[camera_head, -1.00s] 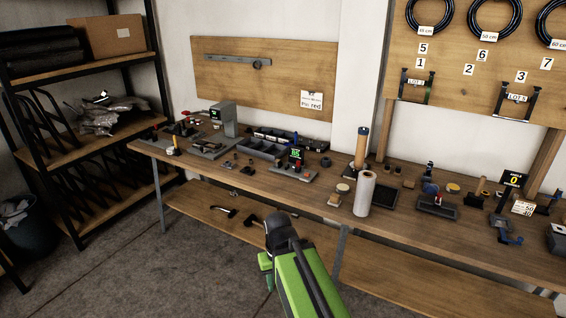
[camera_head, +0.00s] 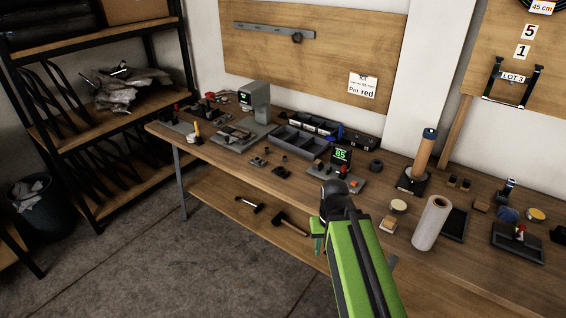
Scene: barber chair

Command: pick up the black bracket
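My green and black arm reaches up from the bottom of the view, in front of the workbench (camera_head: 225,158). Its dark end, my gripper (camera_head: 335,190), overlaps the bench's front edge in the picture; its fingers cannot be made out. Small dark parts (camera_head: 281,171) lie on the bench left of my arm, and another small dark part (camera_head: 258,161) lies beside them. I cannot tell whether either is the black bracket. A black frame-like holder (camera_head: 511,82) with a LOT 3 label is on the board at upper right.
A grey bin tray (camera_head: 299,143), a grey machine (camera_head: 256,105) and a green-lit display (camera_head: 341,155) stand on the bench. A white roll (camera_head: 431,222) stands at right.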

